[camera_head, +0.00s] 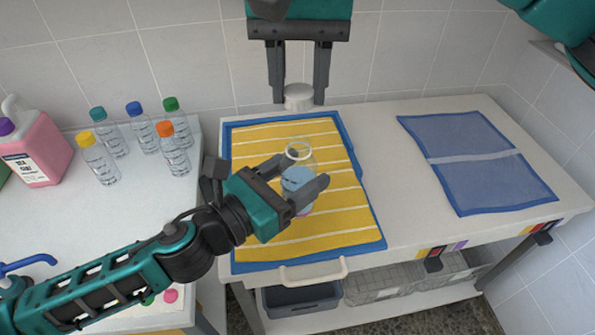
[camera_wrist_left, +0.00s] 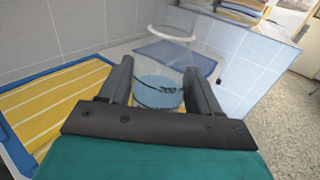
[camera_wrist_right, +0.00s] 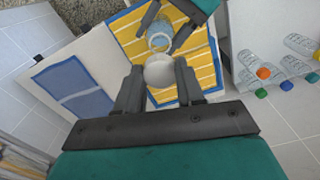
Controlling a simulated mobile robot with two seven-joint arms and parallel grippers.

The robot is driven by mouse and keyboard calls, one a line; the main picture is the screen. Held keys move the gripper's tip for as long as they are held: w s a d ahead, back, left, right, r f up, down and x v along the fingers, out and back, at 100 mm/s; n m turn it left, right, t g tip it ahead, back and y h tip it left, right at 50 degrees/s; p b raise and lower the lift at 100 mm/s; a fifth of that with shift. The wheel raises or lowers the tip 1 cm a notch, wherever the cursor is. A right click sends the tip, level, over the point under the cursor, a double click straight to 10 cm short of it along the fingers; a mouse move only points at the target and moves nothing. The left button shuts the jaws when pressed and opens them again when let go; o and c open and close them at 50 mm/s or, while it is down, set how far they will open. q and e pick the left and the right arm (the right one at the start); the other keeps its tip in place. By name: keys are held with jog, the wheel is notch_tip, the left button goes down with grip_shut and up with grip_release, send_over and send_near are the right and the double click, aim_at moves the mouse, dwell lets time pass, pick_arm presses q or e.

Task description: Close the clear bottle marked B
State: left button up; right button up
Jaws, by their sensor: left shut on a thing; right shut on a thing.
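The clear bottle (camera_head: 299,176) has a white ring at its open mouth and a light blue band round its body. It stands over the yellow striped towel; its marking is not legible. My left gripper (camera_head: 301,182) is shut on its body. The bottle also shows in the left wrist view (camera_wrist_left: 157,92). My right gripper (camera_head: 299,98) is shut on a round white lid (camera_head: 299,92), behind the bottle and apart from it. In the right wrist view the lid (camera_wrist_right: 160,71) sits between the fingertips, with the open bottle (camera_wrist_right: 158,42) beyond it.
The yellow towel (camera_head: 262,138) lies on a blue one (camera_head: 372,228) on the white table. A folded blue towel (camera_head: 470,165) lies at right. Several small capped bottles (camera_head: 98,162) and a pink jug (camera_head: 38,150) stand on the left counter. Bins (camera_head: 300,298) sit below.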

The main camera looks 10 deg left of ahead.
aim_at(298, 141)
jog(key=shift+f, duration=0.15)
jog(key=shift+f, duration=1.9)
jog(key=shift+f, duration=0.85)
jog(key=shift+f, duration=0.55)
